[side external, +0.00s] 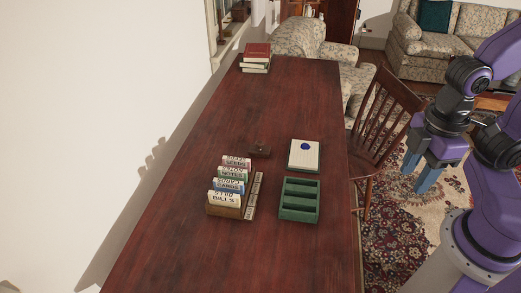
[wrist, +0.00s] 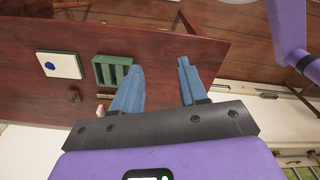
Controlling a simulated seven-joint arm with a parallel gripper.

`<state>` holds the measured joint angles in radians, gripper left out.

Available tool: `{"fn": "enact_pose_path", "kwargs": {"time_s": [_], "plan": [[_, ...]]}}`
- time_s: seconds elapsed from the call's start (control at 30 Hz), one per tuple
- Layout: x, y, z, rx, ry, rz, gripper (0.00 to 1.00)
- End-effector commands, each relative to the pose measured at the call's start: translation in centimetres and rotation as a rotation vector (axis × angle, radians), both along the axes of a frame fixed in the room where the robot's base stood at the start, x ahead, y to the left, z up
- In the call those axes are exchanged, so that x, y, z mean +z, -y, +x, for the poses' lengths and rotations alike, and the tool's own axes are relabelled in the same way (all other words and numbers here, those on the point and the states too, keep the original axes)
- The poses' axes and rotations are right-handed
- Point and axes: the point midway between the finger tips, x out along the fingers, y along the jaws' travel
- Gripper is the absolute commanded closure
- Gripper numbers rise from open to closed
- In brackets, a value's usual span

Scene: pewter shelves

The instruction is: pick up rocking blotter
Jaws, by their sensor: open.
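The rocking blotter looks to be the small dark brown block with a knob (side external: 259,151), on the table behind the card sorter. In the wrist view a small brown shape (wrist: 75,97) at the left looks like the same thing. My gripper (side external: 421,177) is off the right side of the table, beside the wooden chair, well away from the blotter. Its blue fingers are apart, with nothing between them, in the wrist view (wrist: 160,67).
On the dark red table (side external: 170,240) stand a wooden sorter (side external: 247,204) with several labelled cards, a green compartment tray (side external: 299,215), a white pad with a blue spot (side external: 304,160) and stacked books (side external: 256,57). A chair (side external: 385,115) stands at the right edge. The table's far middle is clear.

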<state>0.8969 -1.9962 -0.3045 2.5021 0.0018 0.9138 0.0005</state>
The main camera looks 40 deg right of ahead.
Motion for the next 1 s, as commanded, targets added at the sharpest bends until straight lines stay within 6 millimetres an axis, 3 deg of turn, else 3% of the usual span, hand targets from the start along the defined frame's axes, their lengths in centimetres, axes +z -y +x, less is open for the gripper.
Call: {"fn": "enact_pose_path", "kwargs": {"time_s": [0.37,0.53,0.57,0.83,1.0], "plan": [[0.0,0.0,0.0,0.0,0.0,0.0,0.57],[0.0,0.0,0.0,0.0,0.0,0.0,0.02],[0.0,0.0,0.0,0.0,0.0,0.0,0.0],[0.0,-0.3,0.5,-0.018,0.005,0.0,0.0],[0.0,-2.2,4.1,-0.136,0.037,-0.001,0.0]]}}
